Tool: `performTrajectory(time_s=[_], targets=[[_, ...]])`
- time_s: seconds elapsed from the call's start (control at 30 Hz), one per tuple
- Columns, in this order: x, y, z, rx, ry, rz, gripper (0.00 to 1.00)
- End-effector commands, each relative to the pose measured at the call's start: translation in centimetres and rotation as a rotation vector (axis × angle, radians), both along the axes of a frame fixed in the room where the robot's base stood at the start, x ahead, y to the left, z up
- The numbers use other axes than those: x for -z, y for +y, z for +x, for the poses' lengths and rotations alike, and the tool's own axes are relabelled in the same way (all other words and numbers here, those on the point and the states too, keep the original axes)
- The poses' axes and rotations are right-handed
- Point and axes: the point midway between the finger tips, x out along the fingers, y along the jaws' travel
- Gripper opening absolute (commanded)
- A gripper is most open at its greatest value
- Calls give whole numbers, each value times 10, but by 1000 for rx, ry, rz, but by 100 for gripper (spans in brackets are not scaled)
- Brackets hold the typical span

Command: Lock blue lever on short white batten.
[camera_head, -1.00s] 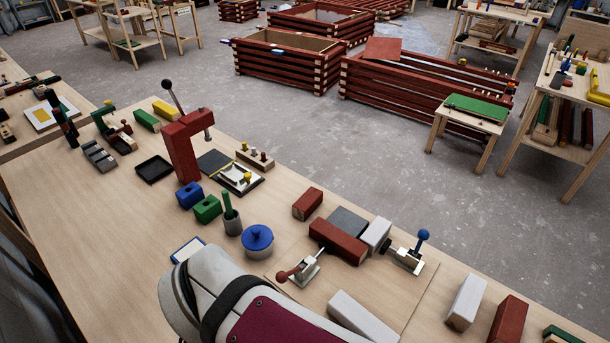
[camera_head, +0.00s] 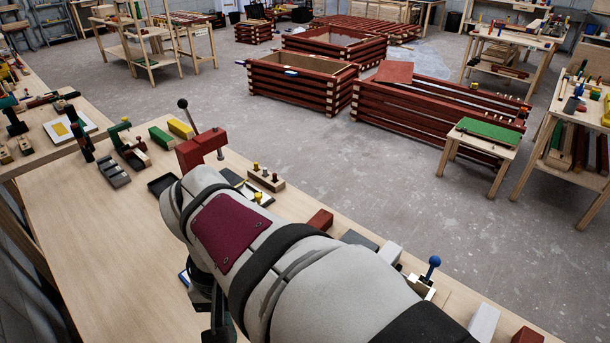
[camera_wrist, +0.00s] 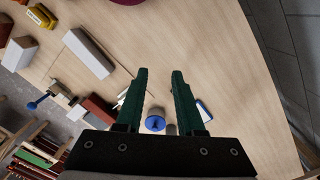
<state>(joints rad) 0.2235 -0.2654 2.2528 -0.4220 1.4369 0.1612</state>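The blue lever (camera_head: 433,264) stands upright on its metal clamp at the bench's right side in the head view. In the wrist view it shows at the left (camera_wrist: 38,102). The short white batten (camera_head: 390,252) lies beside the clamp, partly hidden by my arm in the head view. My gripper (camera_wrist: 160,72) has two green fingers spread apart with nothing between them. It is over the bench, well away from the blue lever.
A longer white batten (camera_wrist: 88,54) and a red batten (camera_wrist: 98,108) lie on the bench in the wrist view. Another white batten (camera_head: 484,322) is at the bench's right.

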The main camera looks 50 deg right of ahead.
Motion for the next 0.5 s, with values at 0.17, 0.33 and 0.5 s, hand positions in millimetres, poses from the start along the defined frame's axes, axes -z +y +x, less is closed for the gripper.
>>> performTrajectory(time_s=[0.17,0.33,0.5], targets=[[-6,-153,50,418,102,-214,3],[9,-289,35,752,193,-396,0],[26,-368,0,950,252,-512,0]])
